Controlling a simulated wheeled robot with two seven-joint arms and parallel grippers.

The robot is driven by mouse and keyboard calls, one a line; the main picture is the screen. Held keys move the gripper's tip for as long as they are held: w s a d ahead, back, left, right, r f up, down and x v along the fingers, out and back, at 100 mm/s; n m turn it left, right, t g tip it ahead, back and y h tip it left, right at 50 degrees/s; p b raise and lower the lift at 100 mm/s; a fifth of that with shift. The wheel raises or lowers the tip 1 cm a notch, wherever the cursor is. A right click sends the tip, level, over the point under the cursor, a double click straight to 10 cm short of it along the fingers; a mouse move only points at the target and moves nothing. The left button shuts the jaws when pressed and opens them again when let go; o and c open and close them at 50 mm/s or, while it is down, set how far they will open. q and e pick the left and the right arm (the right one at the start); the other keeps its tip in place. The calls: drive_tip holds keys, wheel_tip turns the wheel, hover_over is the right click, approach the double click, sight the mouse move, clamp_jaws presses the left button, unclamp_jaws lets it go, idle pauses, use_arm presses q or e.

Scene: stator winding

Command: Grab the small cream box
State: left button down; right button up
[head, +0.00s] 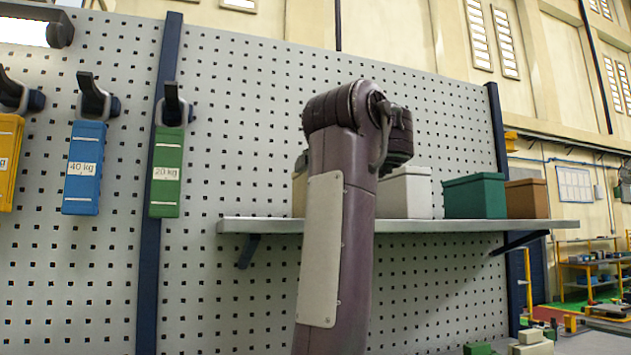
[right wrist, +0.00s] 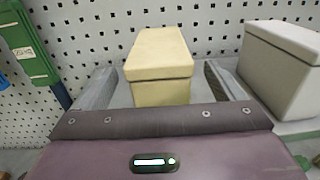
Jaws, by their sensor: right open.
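The small cream box (right wrist: 158,58) stands upright on the shelf, lid on, in the middle of the right wrist view. In the head view only a sliver of the cream box (head: 298,196) shows at the left of my arm, which hides the rest. My right gripper (right wrist: 161,72) is open in the right wrist view, one finger to each side of the box. A gap shows between the box and each finger, and nothing is held. In the head view my right gripper is hidden behind my arm. My left gripper is in neither view.
The shelf (head: 420,226) also bears a white box (head: 405,192), a green box (head: 475,196) and a brown box (head: 527,199). The white box (right wrist: 280,68) is close to the right finger. A pegboard (head: 250,120) stands behind. Yellow, blue and green tags hang at the left.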

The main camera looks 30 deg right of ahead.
drive_tip(key=shift+w, duration=0.25)
drive_tip(key=w+p, duration=0.1)
drive_tip(key=w+d+r+p, duration=0.1)
drive_tip(key=w, duration=0.1)
drive_tip(key=w+p, duration=0.2)
drive_tip(key=shift+d+r, duration=0.15)
drive_tip(key=shift+d, duration=0.05)
drive_tip(key=shift+w, duration=0.15)
drive_tip(key=c, duration=1.3)
drive_tip(key=shift+o, duration=0.2)
